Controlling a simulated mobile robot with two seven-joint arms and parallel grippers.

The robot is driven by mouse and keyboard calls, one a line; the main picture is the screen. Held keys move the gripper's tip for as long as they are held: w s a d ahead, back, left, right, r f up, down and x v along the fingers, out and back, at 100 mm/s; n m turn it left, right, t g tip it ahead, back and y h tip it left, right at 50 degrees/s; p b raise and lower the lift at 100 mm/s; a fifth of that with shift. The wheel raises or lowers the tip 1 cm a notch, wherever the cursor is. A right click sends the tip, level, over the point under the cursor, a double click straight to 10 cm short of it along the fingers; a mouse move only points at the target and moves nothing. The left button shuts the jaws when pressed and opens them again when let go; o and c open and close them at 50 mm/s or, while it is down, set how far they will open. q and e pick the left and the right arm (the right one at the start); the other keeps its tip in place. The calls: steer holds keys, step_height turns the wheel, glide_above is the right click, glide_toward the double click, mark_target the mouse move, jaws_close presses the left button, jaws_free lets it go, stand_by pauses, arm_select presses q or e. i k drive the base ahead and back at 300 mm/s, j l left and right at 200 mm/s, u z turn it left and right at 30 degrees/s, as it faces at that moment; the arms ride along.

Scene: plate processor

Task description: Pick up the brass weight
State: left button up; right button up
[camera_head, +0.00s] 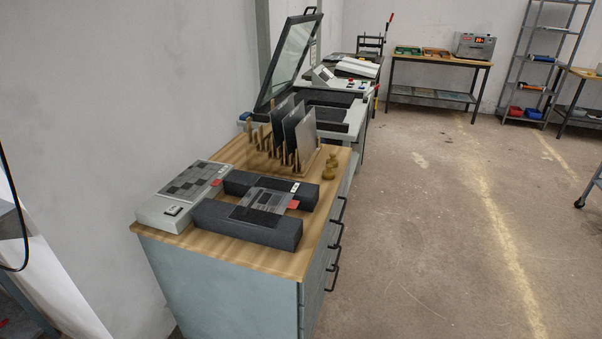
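Neither of my grippers shows in the head view.
A wooden rack (276,152) with several dark plates stands left of the weights. Two dark blocks (245,222) bearing a patterned plate and a grey device (160,214) lie nearer. An open-lidded machine (352,121) stands behind. The floor (430,230) to the right is clear.

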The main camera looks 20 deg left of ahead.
mark_target(329, 174)
steer(key=i+l+u, duration=0.2)
steer(key=u, duration=0.25)
steer(key=i+l+u, duration=0.6)
steer(key=l, duration=0.35)
steer(key=i+l+u, duration=0.1)
steer(key=i+l, duration=0.15)
steer(key=l, duration=0.2)
steer(key=i+l, duration=0.2)
steer(key=l, duration=0.15)
steer(key=i+l, duration=0.15)
steer(key=l, duration=0.2)
steer(key=i+l, duration=0.2)
steer(key=l, duration=0.2)
steer(key=i+l+u, duration=0.1)
steer(key=l, duration=0.25)
steer(key=i+l, duration=0.2)
steer(key=l, duration=0.15)
steer(key=i+l, duration=0.15)
steer(key=l, duration=0.25)
